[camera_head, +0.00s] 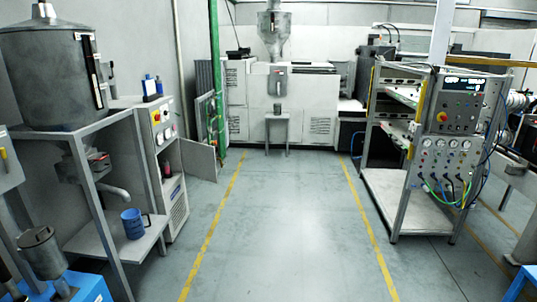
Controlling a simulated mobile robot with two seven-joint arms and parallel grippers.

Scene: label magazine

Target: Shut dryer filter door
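The dryer is a tall light-grey cabinet (152,187) at the left, with a control panel and a red knob near its top. Its door (199,158) is a flat grey panel standing open, swung out to the right of the cabinet's front. Behind the door line is an open compartment (171,161) in which a small dark-red item shows. Neither of my grippers is in view.
A metal frame stand (104,243) holding a large hopper (52,75) and a blue mug (134,223) is at the near left. A control rack (450,147) stands at the right. The floor (282,215) between the yellow lines is clear.

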